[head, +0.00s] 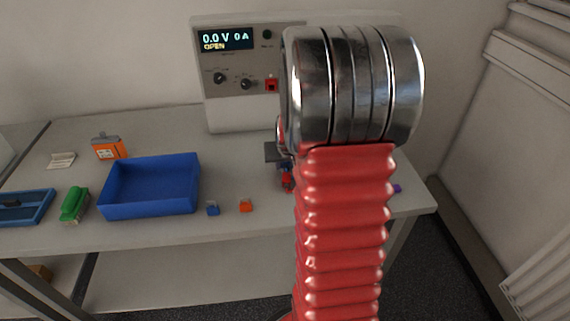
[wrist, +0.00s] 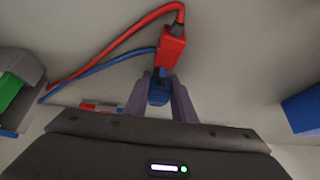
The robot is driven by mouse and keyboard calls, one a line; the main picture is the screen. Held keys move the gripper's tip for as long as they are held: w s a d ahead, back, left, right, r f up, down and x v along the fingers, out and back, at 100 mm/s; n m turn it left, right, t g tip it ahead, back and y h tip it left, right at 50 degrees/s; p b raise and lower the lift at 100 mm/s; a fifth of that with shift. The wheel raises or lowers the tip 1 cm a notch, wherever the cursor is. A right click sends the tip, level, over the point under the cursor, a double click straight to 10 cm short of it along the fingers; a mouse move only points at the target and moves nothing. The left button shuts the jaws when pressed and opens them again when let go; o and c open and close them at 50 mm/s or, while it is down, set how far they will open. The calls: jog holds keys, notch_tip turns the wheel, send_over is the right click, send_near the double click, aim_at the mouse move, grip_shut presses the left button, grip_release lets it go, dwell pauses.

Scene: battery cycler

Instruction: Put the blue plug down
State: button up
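In the wrist view, the blue plug (wrist: 158,92) sits between the two grey-purple fingers of my gripper (wrist: 160,104), which touch it on both sides. A red plug (wrist: 172,48) lies just beyond it, close to or touching it; a red lead and a blue lead run from there to the left. In the head view my arm hides most of this area. Part of my gripper (head: 279,153) shows left of the arm, with a bit of blue and the red plug (head: 287,181) below it. Whether the blue plug touches the table is unclear.
The cycler (head: 233,112) behind displays 0.0 V, 0 A, OPEN. An orange pack (head: 108,147) and green item (head: 74,203) lie further left.

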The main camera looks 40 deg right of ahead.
jog(key=o, duration=0.4)
jog(key=shift+s+a+f, duration=0.2)
jog(key=shift+s+f, duration=0.1)
jog(key=shift+f, duration=0.3)
jog(key=shift+r, duration=0.55)
jog(key=v, duration=1.2)
jog(key=shift+w+d+r, duration=0.15)
jog(key=shift+w+r, duration=0.05)
jog(key=shift+w, duration=0.2)
jog(key=s+a+r+n+y, duration=0.1)
jog(key=s+a+r+n, duration=0.15)
jog(key=a, duration=0.55)
jog(key=s+a+r+n+y, duration=0.1)
jog(key=a+r, duration=0.2)
jog(key=a, duration=0.6)
jog(key=s+a+n, duration=0.1)
jog(key=s+a, duration=0.2)
jog(key=a, duration=0.1)
jog(key=s+a+n+y, duration=0.1)
jog(key=s+a, duration=0.2)
jog(key=a, duration=0.1)
jog(key=s+a+n, duration=0.1)
jog(key=s+a, duration=0.2)
jog(key=a, duration=0.2)
jog(key=shift+s+r, duration=0.25)
jog(key=shift+r, duration=0.15)
